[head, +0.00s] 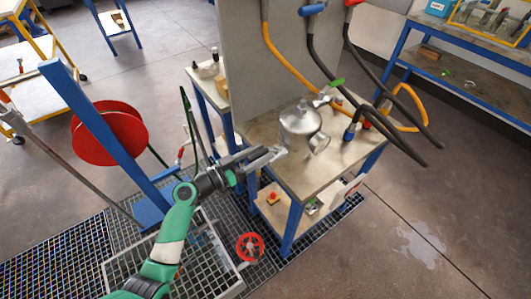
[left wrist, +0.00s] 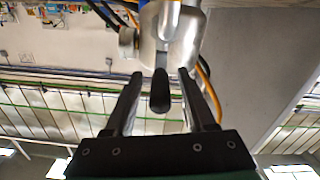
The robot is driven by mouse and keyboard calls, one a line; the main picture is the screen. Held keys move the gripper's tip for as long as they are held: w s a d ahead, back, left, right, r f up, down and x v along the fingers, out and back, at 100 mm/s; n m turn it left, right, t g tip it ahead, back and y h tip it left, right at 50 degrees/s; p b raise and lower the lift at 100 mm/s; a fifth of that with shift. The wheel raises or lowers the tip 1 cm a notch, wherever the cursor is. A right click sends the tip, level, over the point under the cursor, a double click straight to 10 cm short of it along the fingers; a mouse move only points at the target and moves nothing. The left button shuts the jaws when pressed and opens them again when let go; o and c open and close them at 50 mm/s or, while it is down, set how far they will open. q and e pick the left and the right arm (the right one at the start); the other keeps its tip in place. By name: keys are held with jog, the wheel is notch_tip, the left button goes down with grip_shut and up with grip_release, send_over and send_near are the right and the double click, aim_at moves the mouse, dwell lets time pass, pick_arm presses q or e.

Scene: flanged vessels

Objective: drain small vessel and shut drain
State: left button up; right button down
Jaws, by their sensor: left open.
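The small silver vessel (head: 299,122) stands on the worktable, with a round flange on its right side and a green-handled valve (head: 335,86) at its top right. My left gripper (head: 277,153) is just in front of the vessel's lower part, at the table's near-left edge. In the left wrist view the metal vessel (left wrist: 178,32) is overhead. A dark rounded drain handle (left wrist: 160,94) hangs below it between the two spread fingers of the left gripper (left wrist: 161,78). I see a gap on each side of it. Whether the drain is open cannot be told. My right gripper is not in view.
The worktable (head: 270,160) has a grey upright panel (head: 250,60) behind. Orange and black hoses hang over its right side. A red hose reel (head: 110,133) stands left.

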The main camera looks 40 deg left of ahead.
pick_arm(q)
jog(key=shift+w+d, duration=0.2)
jog(key=shift+w, duration=0.85)
grip_shut()
dwell(0.6)
